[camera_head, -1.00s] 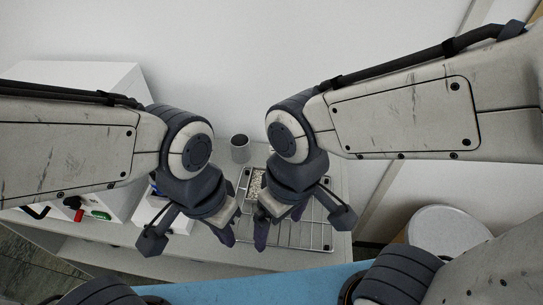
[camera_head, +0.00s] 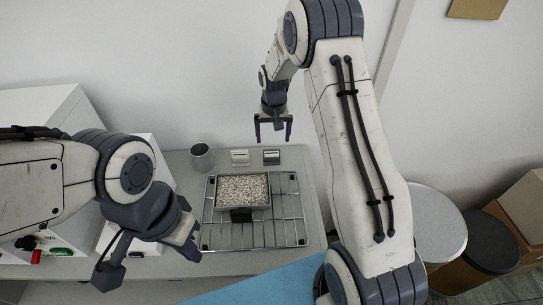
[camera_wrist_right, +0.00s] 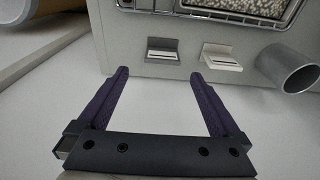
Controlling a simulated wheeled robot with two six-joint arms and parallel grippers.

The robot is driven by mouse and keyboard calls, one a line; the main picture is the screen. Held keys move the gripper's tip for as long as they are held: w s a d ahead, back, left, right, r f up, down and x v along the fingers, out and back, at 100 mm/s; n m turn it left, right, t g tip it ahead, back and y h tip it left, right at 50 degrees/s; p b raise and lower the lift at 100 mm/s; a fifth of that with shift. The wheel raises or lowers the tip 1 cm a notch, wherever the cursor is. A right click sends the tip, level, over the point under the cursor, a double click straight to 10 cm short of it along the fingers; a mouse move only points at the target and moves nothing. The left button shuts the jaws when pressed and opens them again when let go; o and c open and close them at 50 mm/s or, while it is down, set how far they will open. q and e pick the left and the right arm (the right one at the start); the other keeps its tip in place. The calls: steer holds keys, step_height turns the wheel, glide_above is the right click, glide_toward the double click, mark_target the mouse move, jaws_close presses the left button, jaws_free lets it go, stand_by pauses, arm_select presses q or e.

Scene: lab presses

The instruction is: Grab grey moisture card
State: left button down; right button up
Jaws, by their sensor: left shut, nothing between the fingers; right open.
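The grey moisture card (camera_head: 271,157) is a small dark grey piece with a pale strip, on the back edge of the bench, right of a similar white card (camera_head: 240,157). In the right wrist view the grey card (camera_wrist_right: 162,50) lies beyond my fingertips, roughly centred between them, and the white card (camera_wrist_right: 221,57) is to its right. My right gripper (camera_head: 273,137) is open and empty, above and behind the grey card, fingers pointing down; its fingers also show in the wrist view (camera_wrist_right: 160,73). My left gripper (camera_head: 192,247) is shut and empty, left of the wire rack.
A wire rack (camera_head: 290,232) holding a tray of pale granules (camera_head: 243,190) stands in front of the cards. A grey cup (camera_head: 202,157) stands left of the white card. White equipment (camera_head: 40,130) fills the left. A wall rises behind the bench.

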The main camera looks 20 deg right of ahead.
mark_target(271, 150)
step_height(271, 150, down, 3)
steer(key=shift+w+r+p, duration=0.15)
steer(key=shift+r+p, duration=0.05)
steer(key=shift+p, duration=0.1)
steer(key=f, duration=0.1)
steer(key=f+p, duration=0.2)
steer(key=shift+w+f, duration=0.3)
steer(key=shift+f, duration=0.1)
steer(key=shift+w+f, duration=0.1)
steer(key=shift+f, duration=0.5)
steer(key=c, duration=1.3)
